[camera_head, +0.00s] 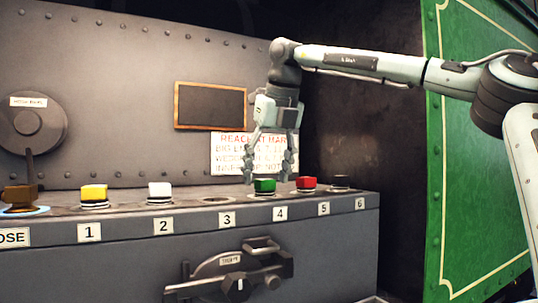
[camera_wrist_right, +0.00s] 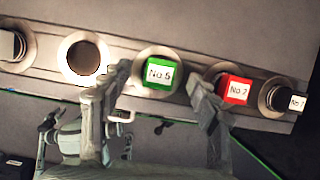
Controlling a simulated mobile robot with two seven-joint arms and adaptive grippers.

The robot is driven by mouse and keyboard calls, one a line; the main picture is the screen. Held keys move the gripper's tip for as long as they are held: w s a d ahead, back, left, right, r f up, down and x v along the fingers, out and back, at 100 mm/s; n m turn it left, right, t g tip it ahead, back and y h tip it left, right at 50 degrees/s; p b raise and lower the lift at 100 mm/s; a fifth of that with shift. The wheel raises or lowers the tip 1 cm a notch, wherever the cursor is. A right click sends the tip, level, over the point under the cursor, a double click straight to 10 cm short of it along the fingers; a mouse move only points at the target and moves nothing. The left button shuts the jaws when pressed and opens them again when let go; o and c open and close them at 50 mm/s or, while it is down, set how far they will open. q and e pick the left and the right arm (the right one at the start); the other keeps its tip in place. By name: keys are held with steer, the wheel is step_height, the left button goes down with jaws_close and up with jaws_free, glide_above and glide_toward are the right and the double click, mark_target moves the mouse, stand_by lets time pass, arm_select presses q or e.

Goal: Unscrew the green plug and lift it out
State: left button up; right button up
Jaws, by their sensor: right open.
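The green plug (camera_head: 264,187) sits upright in the ledge behind the number 4 plate. In the right wrist view the green plug (camera_wrist_right: 152,64) has a white label reading No.5 and a pale ring around its base. My right gripper (camera_head: 268,174) points down just above the green plug, its fingers spread to either side. In the wrist view the open right gripper (camera_wrist_right: 158,84) has one finger towards the empty hole and the other towards the red plug. I cannot tell whether either finger touches the green plug. My left gripper is not in view.
The red plug (camera_head: 306,184) is close right of the green one, with a dark plug (camera_head: 340,182) beyond. An empty hole (camera_head: 217,199) lies to the left, then a white plug (camera_head: 160,191) and a yellow plug (camera_head: 94,195). A riveted wall (camera_head: 120,100) stands behind.

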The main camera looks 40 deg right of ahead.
steer(key=shift+x, duration=1.15)
jaws_close()
steer(key=n+y, duration=0.1)
steer(key=n, duration=0.3)
steer(key=shift+y, duration=0.3)
steer(key=n+y, duration=0.1)
steer(key=n, duration=0.1)
steer(key=shift+n, duration=0.4)
steer(key=shift+n+y, duration=0.3)
steer(key=shift+n, duration=0.4)
steer(key=n+y, duration=0.1)
steer(key=n, duration=0.3)
steer(key=shift+g, duration=0.4)
